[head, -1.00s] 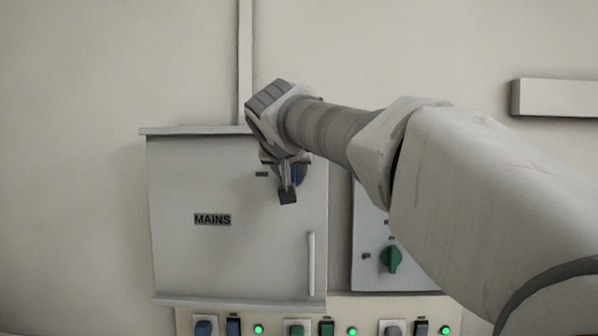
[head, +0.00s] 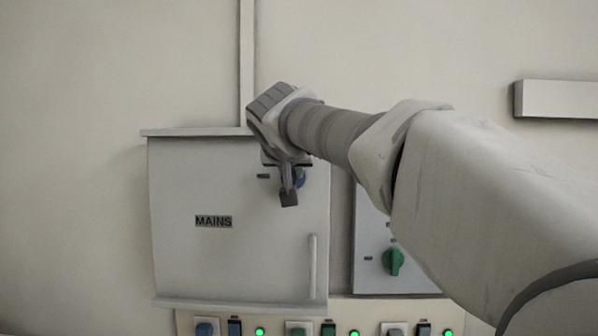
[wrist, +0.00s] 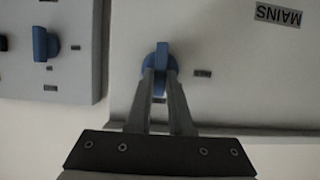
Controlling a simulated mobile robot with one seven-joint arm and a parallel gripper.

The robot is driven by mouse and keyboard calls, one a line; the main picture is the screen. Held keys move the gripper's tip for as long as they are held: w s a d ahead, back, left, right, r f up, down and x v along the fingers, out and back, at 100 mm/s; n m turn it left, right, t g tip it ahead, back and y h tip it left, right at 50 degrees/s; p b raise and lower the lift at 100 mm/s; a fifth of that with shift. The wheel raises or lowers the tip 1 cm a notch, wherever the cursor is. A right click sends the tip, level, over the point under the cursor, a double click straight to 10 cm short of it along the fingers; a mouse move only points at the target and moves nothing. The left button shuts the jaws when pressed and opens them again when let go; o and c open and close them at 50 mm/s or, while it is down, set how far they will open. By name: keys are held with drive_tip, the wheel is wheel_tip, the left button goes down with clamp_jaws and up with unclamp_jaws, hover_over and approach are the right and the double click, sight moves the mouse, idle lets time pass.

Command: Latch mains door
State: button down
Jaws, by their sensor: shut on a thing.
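The mains door (head: 215,265) is the front of a grey wall cabinet and carries a MAINS label. It looks closed in the head view and also shows upside down in the wrist view (wrist: 235,85). A blue knob (wrist: 161,54) sits near the door's upper right corner. My gripper (head: 289,192) is at this knob from the front. In the wrist view its two fingers (wrist: 161,82) stand on either side of the knob's grip bar, shut on it. In the head view the knob (head: 299,179) is mostly hidden behind the gripper.
A pale vertical handle (head: 312,266) is on the door's lower right. A panel with a green knob (head: 393,262) stands to the right, partly behind my arm. Another blue knob (wrist: 40,44) shows on a neighbouring panel. Switches and green lamps (head: 260,331) line the bottom.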

drive_tip(key=shift+a, duration=0.1)
drive_tip(key=shift+a+f+n+t+h+b, duration=0.35)
drive_tip(key=shift+n+h, duration=0.8)
drive_tip(key=shift+n, duration=1.1)
drive_tip(key=shift+a+f+n+t+h+b, duration=0.15)
drive_tip(key=shift+n+t+h+b, duration=0.35)
drive_tip(key=shift+n+h, duration=1.2)
drive_tip(key=shift+a+f+n+t+h+b, duration=0.25)
drive_tip(key=shift+n+t+h, duration=0.35)
drive_tip(key=shift+n, duration=2.15)
drive_tip(key=c, duration=0.8)
unclamp_jaws()
